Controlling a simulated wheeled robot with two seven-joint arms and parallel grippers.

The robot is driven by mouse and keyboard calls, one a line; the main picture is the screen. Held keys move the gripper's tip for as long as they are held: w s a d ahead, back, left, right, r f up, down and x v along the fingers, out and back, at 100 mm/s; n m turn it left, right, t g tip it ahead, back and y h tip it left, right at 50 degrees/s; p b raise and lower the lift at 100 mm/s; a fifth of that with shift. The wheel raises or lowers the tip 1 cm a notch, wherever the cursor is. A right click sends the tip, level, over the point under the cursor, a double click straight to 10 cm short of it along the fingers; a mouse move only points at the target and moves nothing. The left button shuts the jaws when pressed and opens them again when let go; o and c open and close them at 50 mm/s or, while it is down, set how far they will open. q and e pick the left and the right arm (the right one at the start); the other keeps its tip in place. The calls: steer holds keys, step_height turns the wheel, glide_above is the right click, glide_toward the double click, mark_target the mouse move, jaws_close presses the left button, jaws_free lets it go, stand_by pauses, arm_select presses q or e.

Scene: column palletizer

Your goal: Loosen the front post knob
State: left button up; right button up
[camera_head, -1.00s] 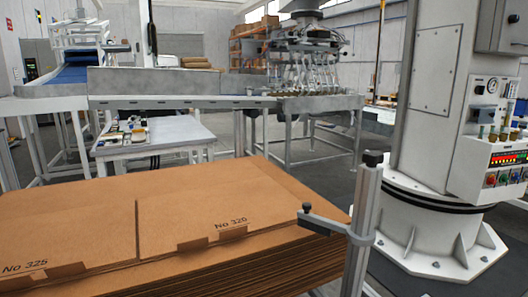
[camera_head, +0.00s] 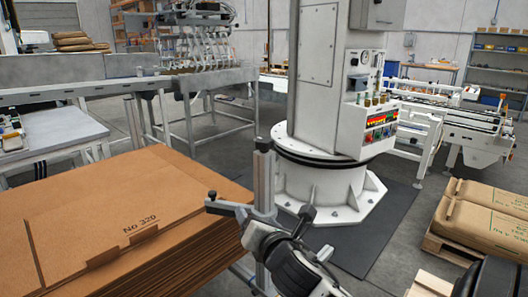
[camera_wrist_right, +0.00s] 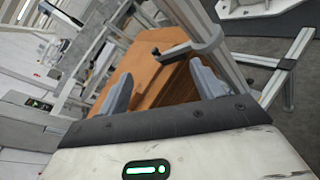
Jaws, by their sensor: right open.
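The front post (camera_head: 264,178) is an upright metal profile with a black cap (camera_head: 264,144) at the corner of the cardboard stack. A bracket (camera_head: 228,208) clamps round it and carries a small black knob (camera_head: 211,195) at its free end. In the wrist view the bracket (camera_wrist_right: 190,47) and knob (camera_wrist_right: 155,51) show beyond my fingers. My right gripper (camera_head: 262,234) is in front of the post's lower part and hides some of it. My left gripper is out of view.
The cardboard stack (camera_head: 80,210) fills the left. A white column (camera_head: 318,90) with a control panel (camera_head: 375,125) stands behind the post on a dark mat (camera_head: 375,230). Pallets with brown sacks (camera_head: 490,210) are at right. Open floor lies between.

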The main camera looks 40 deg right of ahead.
mark_target(266, 146)
steer(key=d+r+n+h+p, duration=0.1)
steer(key=d+r+n+h, duration=0.35)
steer(key=r, duration=0.55)
steer(key=shift+y, duration=0.35)
steer(key=x, duration=0.8)
steer(key=p+x, duration=0.1)
steer(key=x, duration=0.7)
steer(key=shift+w+d+r, duration=0.15)
steer(key=shift+d+r, duration=0.1)
steer(key=shift+d, duration=0.05)
steer(key=c, duration=1)
